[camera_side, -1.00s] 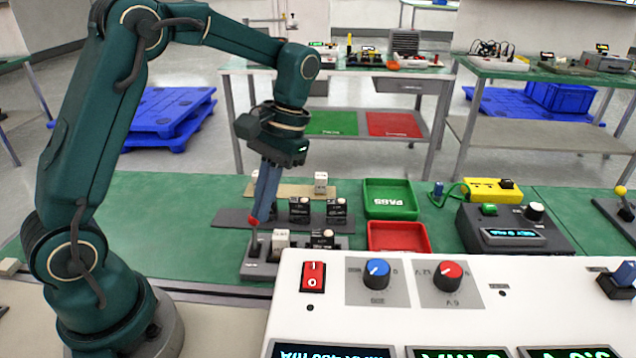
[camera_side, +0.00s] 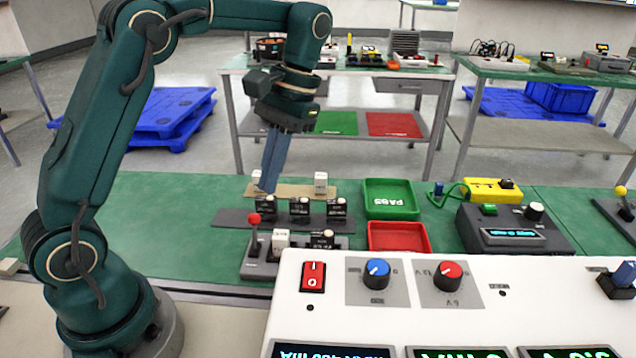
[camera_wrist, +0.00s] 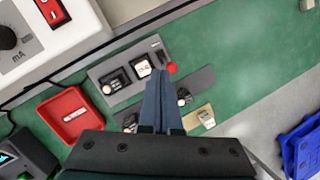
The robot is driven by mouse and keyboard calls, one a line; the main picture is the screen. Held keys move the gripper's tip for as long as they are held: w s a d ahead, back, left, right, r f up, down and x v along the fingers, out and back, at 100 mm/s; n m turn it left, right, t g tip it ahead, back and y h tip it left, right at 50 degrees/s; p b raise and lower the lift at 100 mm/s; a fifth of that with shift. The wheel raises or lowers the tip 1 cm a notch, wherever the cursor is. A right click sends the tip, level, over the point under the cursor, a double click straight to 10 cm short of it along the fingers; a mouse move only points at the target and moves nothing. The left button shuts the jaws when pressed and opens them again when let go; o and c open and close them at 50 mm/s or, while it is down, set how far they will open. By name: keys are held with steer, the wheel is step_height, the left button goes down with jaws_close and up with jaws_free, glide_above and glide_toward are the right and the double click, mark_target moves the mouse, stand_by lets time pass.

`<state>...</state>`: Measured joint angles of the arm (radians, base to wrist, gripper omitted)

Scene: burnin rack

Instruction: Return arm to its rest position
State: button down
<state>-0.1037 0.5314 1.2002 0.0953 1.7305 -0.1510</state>
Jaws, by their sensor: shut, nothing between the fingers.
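My gripper (camera_side: 266,188) is shut and empty. In the side view it hangs pointing down, raised above the rack area on the green bench (camera_side: 150,215). Its tips appear just above and behind the red-knobbed lever (camera_side: 254,219), apart from it. In the wrist view the shut fingers (camera_wrist: 160,75) point at the grey racks, and the red knob (camera_wrist: 172,68) shows just beyond the tips. The fingers hide part of the racks there.
Grey racks hold several black modules (camera_side: 299,209) and a white block (camera_side: 281,238). A green tray (camera_side: 391,212) and a red tray (camera_side: 428,248) stand to the right. The white control panel (camera_side: 450,325) fills the front. The bench left of the racks is clear.

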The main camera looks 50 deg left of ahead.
steer(key=s+d+r+m+t, duration=0.1)
steer(key=s+d+r+t, duration=0.25)
steer(key=s+r, duration=0.3)
steer(key=s+d+f+m+t, duration=0.1)
steer(key=s+f+m+t, duration=0.1)
steer(key=s+f+t, duration=0.2)
steer(key=shift+d+f+t+h, duration=0.15)
steer(key=shift+f+t+h, duration=0.25)
steer(key=shift+f+t, duration=0.4)
